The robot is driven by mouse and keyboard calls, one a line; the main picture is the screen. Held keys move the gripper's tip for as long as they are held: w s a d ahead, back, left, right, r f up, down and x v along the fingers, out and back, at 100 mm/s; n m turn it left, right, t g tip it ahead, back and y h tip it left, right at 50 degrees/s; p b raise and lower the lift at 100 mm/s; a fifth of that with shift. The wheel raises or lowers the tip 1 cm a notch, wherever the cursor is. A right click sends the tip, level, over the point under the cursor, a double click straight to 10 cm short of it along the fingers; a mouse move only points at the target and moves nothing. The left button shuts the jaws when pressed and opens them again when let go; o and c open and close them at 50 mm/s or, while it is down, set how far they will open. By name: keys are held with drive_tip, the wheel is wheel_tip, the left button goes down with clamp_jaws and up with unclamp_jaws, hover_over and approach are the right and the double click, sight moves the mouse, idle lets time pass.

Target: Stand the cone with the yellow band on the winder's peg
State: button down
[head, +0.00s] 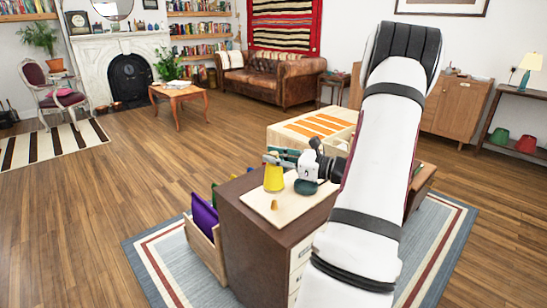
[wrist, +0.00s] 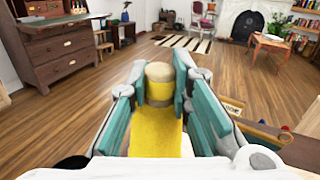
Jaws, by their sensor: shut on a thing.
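The cone with the yellow band (head: 274,178) is between the jaws of my gripper (head: 285,158), above the cream board on the dark brown cabinet. In the wrist view, my gripper (wrist: 159,90) has its teal fingers on both sides of the cone (wrist: 158,92), whose tan end and yellow part show. In the head view the cone looks close to upright. A small tan peg-like piece (head: 275,204) stands on the cream board (head: 292,212), in front of the cone and apart from it. I cannot tell whether the cone touches the board.
A dark teal object (head: 306,186) sits on the board right of the cone, close under my wrist. A wooden bin with a purple item (head: 204,217) is left of the cabinet (head: 250,240). A cream surface with orange strips (head: 318,124) lies behind. Open wood floor is left.

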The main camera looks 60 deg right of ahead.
sight(282, 181)
drive_tip(key=shift+f+b, duration=2.35)
drive_tip(key=shift+f, duration=1.45)
drive_tip(key=c, duration=1.4)
unclamp_jaws()
drive_tip(key=shift+o, duration=0.2)
drive_tip(key=s+d, duration=0.1)
drive_tip(key=s, duration=1.1)
drive_tip(key=shift+d, duration=0.35)
drive_tip(key=shift+w, duration=0.1)
